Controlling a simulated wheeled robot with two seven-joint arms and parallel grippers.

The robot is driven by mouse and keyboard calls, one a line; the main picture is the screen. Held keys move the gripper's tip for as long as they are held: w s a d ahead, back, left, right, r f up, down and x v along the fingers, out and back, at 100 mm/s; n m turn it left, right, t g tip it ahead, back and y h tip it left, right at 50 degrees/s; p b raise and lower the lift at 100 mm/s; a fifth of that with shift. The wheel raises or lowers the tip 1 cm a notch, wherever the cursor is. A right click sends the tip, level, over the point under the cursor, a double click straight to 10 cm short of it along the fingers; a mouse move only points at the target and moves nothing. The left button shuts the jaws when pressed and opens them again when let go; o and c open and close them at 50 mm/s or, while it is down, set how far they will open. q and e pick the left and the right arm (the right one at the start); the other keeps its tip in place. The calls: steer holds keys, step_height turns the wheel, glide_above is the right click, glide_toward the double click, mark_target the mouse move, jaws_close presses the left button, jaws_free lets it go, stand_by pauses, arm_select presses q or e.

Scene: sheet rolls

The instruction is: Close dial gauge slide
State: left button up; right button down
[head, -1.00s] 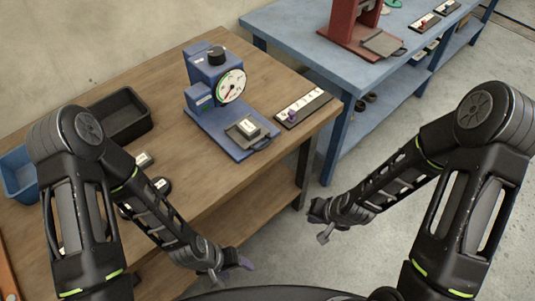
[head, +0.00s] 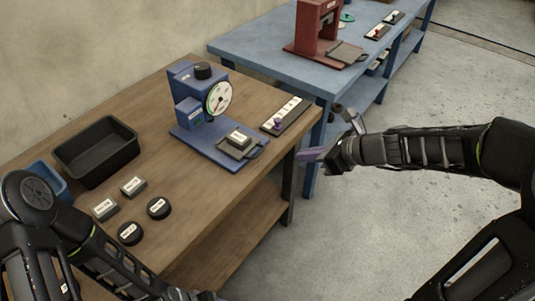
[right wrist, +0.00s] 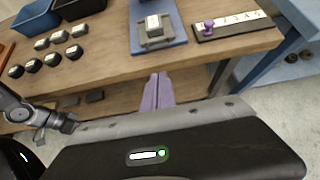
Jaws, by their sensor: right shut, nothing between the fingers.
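The blue dial gauge (head: 188,108) with its round white dial (head: 219,98) stands on the wooden bench. Its dark grey slide (head: 246,151) sits pulled out at the front of the blue base, handle toward the bench edge. A labelled grey block (head: 239,139) rests on the slide. The slide also shows in the right wrist view (right wrist: 156,42). My right gripper (head: 306,156) is shut and empty, off the bench's right edge, right of the slide and apart from it. Its purple fingers (right wrist: 157,92) point toward the slide. My left gripper is at the bottom edge, mostly cut off.
A strip with numbers and a purple peg (head: 286,115) lies right of the gauge. A black bin (head: 97,152), a blue bin (head: 48,180) and several labelled weights (head: 132,186) are at left. A blue table (head: 270,50) with a red press (head: 317,35) stands behind.

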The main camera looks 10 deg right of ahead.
mark_target(236, 135)
steer(key=shift+w+f, duration=0.1)
steer(key=shift+f, duration=0.05)
steer(key=x, duration=0.4)
steer(key=r+b+x, duration=0.1)
steer(key=x, duration=0.8)
steer(key=shift+w+a+r+b, duration=0.1)
steer(key=shift+w+a+b, duration=0.25)
steer(key=shift+w+a, duration=0.15)
steer(key=w+a+p, duration=0.1)
steer(key=w+a, duration=0.1)
steer(key=w, duration=0.1)
steer(key=w+a+p, duration=0.1)
steer(key=w+a, duration=0.2)
steer(key=w+a+p, duration=0.2)
steer(key=w, duration=0.1)
steer(key=shift+w+a+r, duration=0.1)
steer(key=shift+w+a, duration=0.05)
steer(key=shift+a, duration=0.2)
steer(key=shift+d, duration=0.1)
